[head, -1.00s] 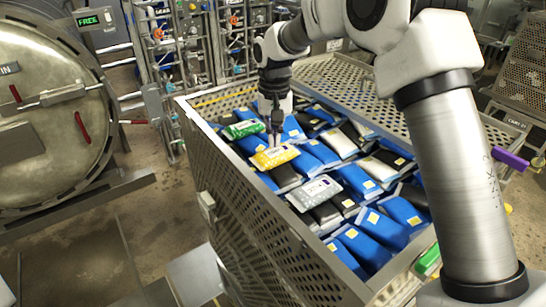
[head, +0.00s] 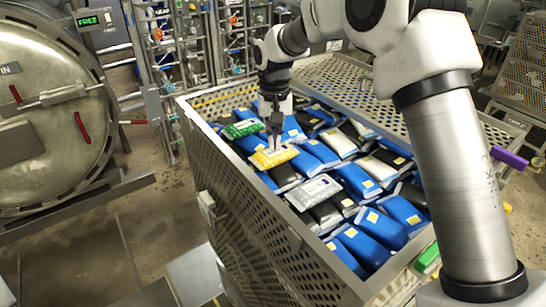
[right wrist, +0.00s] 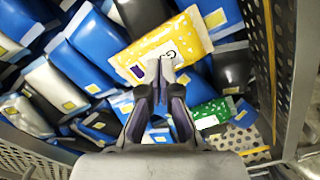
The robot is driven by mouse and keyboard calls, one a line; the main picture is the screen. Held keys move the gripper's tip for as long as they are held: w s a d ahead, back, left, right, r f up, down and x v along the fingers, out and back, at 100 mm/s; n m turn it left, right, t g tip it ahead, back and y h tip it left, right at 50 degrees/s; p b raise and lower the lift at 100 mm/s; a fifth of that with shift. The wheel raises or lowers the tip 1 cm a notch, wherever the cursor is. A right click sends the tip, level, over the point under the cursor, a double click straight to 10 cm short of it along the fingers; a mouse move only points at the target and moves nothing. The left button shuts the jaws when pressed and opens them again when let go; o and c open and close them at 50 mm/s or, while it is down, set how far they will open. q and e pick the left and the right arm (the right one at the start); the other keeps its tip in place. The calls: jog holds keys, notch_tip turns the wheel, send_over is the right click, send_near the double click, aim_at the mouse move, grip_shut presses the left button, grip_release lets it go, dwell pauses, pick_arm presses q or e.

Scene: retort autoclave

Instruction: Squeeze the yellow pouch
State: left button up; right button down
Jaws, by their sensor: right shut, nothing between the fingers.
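The yellow pouch (head: 274,157) lies on top of the other pouches near the left wall of the perforated metal basket. It also shows in the right wrist view (right wrist: 178,42), with white markings and a label. My right gripper (head: 275,147) points down at the yellow pouch with its fingers shut and empty. In the right wrist view the fingertips (right wrist: 160,68) are over the pouch's near edge; whether they touch it is hard to tell. My left gripper is not in view.
The basket (head: 250,215) is full of blue, black and white pouches. A green pouch (head: 243,129) lies beside the yellow one, and a grey pouch (head: 314,191) lies nearer. A round autoclave door (head: 45,110) stands at the left.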

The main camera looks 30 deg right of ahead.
jog(key=shift+f, duration=0.8)
jog(key=shift+s+f, duration=0.1)
jog(key=shift+s+a+f, duration=0.1)
jog(key=shift+s+f, duration=0.1)
jog(key=shift+f, duration=0.05)
dwell(1.1)
jog(key=shift+w+r+p, duration=0.15)
jog(key=shift+r+p, duration=0.2)
jog(key=shift+r, duration=0.4)
jog(key=shift+w+r+p, duration=0.15)
jog(key=shift+r+p, duration=0.15)
jog(key=shift+r, duration=0.4)
notch_tip(320, 180, up, 3)
jog(key=shift+s+r, duration=0.1)
jog(key=shift+r, duration=1.2)
